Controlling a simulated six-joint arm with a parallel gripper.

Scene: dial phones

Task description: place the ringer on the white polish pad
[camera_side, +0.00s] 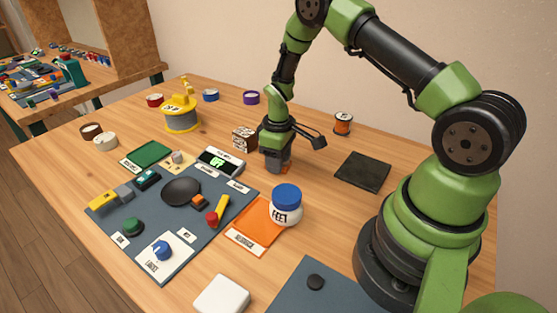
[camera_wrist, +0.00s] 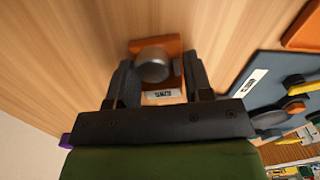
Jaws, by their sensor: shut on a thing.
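My gripper (camera_side: 277,163) points down at the table, right of the parts mat. In the wrist view its two dark fingers (camera_wrist: 158,78) are shut on the ringer, an orange block with a round silver dome (camera_wrist: 153,66) and a small white label. In the side view the fingers mostly hide the ringer, and only a bit of orange (camera_side: 286,169) shows at their tips. I cannot tell whether it touches the table. The white polish pad (camera_side: 222,295) is a white rounded square at the table's front edge, with nothing on it.
A blue-grey mat (camera_side: 145,205) with several phone parts lies left of my gripper. A brown block (camera_side: 244,139) stands close behind; a dark square pad (camera_side: 363,171) lies right.

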